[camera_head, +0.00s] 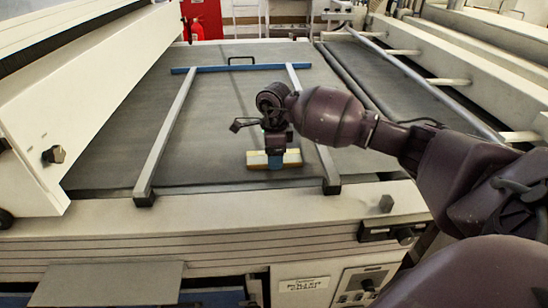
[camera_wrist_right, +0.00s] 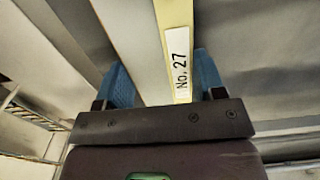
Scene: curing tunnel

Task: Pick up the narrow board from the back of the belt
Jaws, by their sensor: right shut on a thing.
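The narrow board (camera_head: 293,157), pale with a yellowish side, lies crosswise near the front of the grey belt (camera_head: 110,150), between two grey side bars. My right gripper (camera_head: 275,162) reaches down over it from the right and is shut on it near its middle. In the right wrist view the board (camera_wrist_right: 139,45) runs between the blue fingers of the gripper (camera_wrist_right: 162,78), and a white label on it reads "No. 27". I cannot tell whether the board touches the belt or hangs just above it. My left gripper is not in view.
A left bar (camera_head: 168,130) and a right bar (camera_head: 313,120) run forward from a blue crossbar (camera_head: 228,69). The right bar is close to the board's right end. White machine housings flank the belt. The belt left of the board is clear.

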